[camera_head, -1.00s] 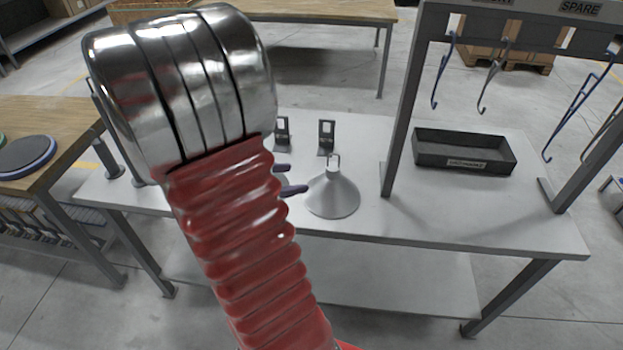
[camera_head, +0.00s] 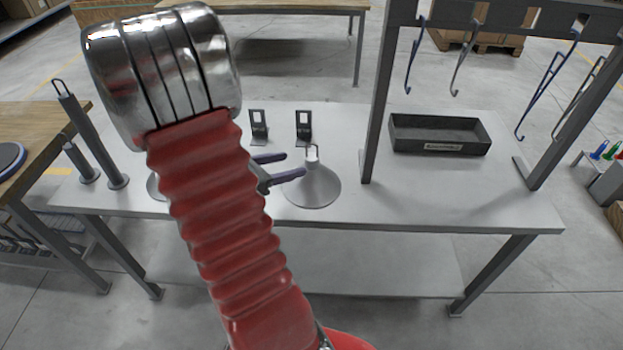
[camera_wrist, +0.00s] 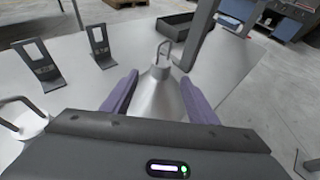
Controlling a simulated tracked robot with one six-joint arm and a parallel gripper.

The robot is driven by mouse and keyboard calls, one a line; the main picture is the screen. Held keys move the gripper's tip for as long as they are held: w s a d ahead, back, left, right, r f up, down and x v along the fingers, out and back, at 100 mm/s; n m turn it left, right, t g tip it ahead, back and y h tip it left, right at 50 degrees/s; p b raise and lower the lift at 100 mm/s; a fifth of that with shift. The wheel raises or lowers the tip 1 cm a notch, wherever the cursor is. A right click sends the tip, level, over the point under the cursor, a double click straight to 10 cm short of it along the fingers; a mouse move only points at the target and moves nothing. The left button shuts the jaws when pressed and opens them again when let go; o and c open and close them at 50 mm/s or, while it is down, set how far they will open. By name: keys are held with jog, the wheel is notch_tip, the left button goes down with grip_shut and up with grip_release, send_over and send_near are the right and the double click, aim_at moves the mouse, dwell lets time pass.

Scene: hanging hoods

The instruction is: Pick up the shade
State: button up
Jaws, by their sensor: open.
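A grey cone-shaped shade (camera_head: 312,188) with a wire loop on top stands upright on the white table (camera_head: 430,200). In the wrist view the shade (camera_wrist: 160,97) sits between the two purple fingers of my gripper (camera_wrist: 160,100), its neck and loop just beyond the fingertips. In the head view my gripper (camera_head: 283,166) is at the left side of the shade. The jaws are open and I see no grip on it. A second pale shade (camera_wrist: 22,125) with a loop is at the left in the wrist view; in the head view my arm mostly hides it.
Two black upright brackets, one (camera_head: 259,128) left of the other (camera_head: 303,128), stand behind the shade. A dark tray (camera_head: 440,148) is at the right under a grey rack with hanging hooks (camera_head: 463,60). Grey posts (camera_head: 117,180) stand at the table's left.

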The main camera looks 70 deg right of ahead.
aim_at(307, 164)
jog(key=shift+x, duration=2.25)
jog(key=shift+f+x, duration=0.15)
jog(key=shift+x, duration=1.15)
jog(key=shift+f+x, duration=0.2)
jog(key=shift+x, duration=1.15)
jog(key=shift+a, duration=0.2)
jog(key=shift+a+f, duration=0.1)
grip_shut()
